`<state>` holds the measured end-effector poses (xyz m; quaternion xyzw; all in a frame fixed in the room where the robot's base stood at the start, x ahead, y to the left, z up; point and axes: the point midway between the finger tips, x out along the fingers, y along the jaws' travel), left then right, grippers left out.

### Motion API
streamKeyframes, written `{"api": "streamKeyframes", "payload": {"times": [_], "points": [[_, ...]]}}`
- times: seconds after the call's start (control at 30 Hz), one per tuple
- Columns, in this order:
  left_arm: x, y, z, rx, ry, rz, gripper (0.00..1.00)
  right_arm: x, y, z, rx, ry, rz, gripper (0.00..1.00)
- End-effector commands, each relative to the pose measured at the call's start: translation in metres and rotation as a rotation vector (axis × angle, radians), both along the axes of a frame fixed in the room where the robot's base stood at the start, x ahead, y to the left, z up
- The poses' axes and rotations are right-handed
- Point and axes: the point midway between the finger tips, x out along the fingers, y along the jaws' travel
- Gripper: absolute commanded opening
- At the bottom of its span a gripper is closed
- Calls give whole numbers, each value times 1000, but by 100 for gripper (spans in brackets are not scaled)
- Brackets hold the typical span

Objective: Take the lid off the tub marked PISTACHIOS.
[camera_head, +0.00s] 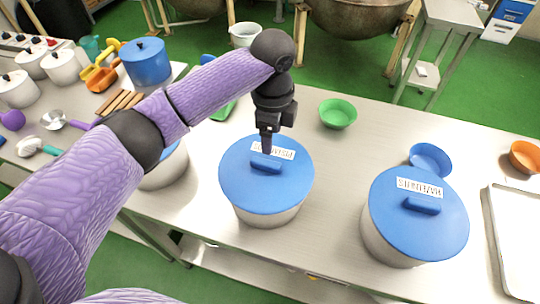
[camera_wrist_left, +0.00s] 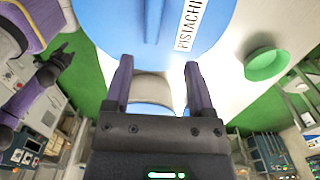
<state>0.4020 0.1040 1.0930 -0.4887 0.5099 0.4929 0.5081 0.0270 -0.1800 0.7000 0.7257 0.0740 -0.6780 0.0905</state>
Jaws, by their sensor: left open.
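The tub marked PISTACHIOS (camera_head: 268,212) stands upright in the middle of the table in the head view. Its blue lid (camera_head: 236,185) is on it, with a bar handle (camera_head: 266,163) and a white label. My left gripper (camera_head: 267,148) points down over the lid, close to the handle. I cannot tell whether its tips touch. In the left wrist view my left gripper (camera_wrist_left: 156,75) is open, with nothing visibly held. The lid (camera_wrist_left: 110,25) fills the top there, with part of the label (camera_wrist_left: 188,22) readable. A dark gripper, apparently my right (camera_wrist_left: 52,68), shows small at left; its jaws are unclear.
Another blue-lidded tub (camera_head: 395,240) stands to the right, and one (camera_head: 165,172) at left is partly behind my arm. A green bowl (camera_head: 338,113), a blue bowl (camera_head: 430,158), an orange bowl (camera_head: 525,157) and a tray (camera_head: 518,245) are nearby. Table (camera_head: 325,215) is bare between the tubs.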

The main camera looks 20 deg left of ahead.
Motion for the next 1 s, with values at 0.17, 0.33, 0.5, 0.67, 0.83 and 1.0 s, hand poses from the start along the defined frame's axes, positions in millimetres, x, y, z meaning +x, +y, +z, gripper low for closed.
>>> {"api": "streamKeyframes", "payload": {"times": [0.17, 0.33, 0.5, 0.67, 0.83, 1.0], "points": [[-1, 0, -33, 0, 2, 2, 71, -6, 2, -8, 2, 12, -1, 59], [-6, 2, -67, -1, 1, 2, 71, -7, 2, -16, 4, 15, -1, 59], [-6, 1, -83, -2, -2, 1, 71, -7, 2, -19, 4, 15, 0, 59], [-6, 1, -82, -2, -3, 1, 71, -7, 2, -18, 4, 13, 0, 59], [-6, 1, -82, -2, -3, 1, 37, -6, 2, -18, 3, 12, 0, 59], [-5, 1, -82, -2, -4, 2, 1, -6, 2, -18, 4, 11, 0, 59]]}}
